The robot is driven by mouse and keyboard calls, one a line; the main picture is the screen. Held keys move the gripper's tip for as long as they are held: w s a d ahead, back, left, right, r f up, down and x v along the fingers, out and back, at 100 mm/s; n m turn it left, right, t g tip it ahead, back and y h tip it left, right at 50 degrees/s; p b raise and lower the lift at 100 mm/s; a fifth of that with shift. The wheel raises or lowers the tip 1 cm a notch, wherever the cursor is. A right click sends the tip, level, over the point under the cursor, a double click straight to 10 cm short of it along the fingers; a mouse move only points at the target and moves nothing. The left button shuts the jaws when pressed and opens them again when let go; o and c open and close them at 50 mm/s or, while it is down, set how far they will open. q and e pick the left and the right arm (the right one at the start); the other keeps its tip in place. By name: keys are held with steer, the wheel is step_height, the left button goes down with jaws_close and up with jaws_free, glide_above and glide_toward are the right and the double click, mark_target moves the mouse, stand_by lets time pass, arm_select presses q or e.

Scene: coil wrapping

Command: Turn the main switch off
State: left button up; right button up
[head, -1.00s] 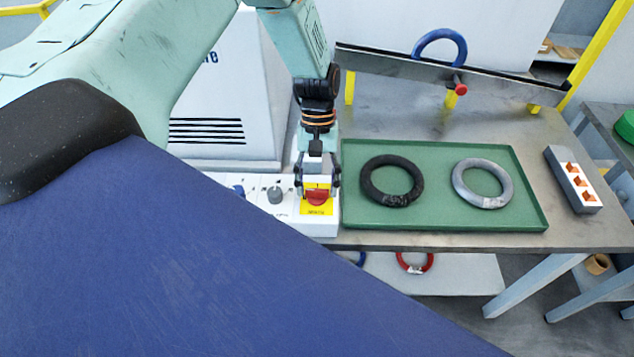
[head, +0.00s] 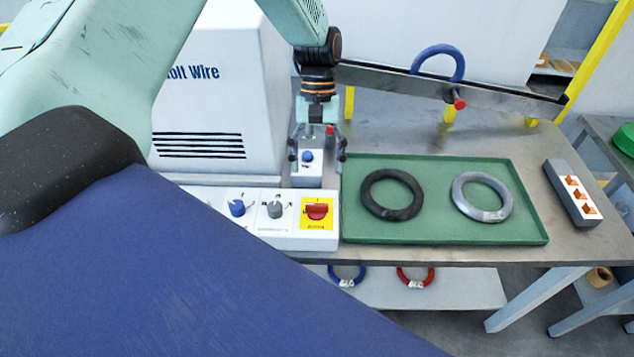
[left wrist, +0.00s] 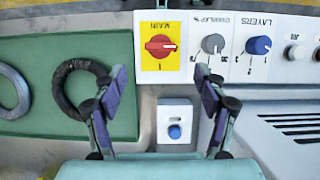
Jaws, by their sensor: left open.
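The main switch (head: 317,211) is a red knob on a yellow plate at the right end of the white control panel. In the left wrist view the switch (left wrist: 160,46) sits beyond my fingertips under the word MAIN, with its pale mark pointing right. My left gripper (head: 317,156) is open and empty, behind the switch and above the small blue-button box. In the left wrist view the fingers of this gripper (left wrist: 161,82) are spread wide and apart from the knob. My right gripper is not in view.
A grey knob (head: 275,210) and a blue knob (head: 237,208) are left of the switch. The blue-button box (head: 307,182) stands behind it. A green tray (head: 440,236) with a black coil (head: 370,201) and a grey coil (head: 460,201) lies to the right. The white machine (head: 225,100) stands behind.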

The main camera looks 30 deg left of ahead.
arm_select(q)
steer(key=shift+v, duration=1.6)
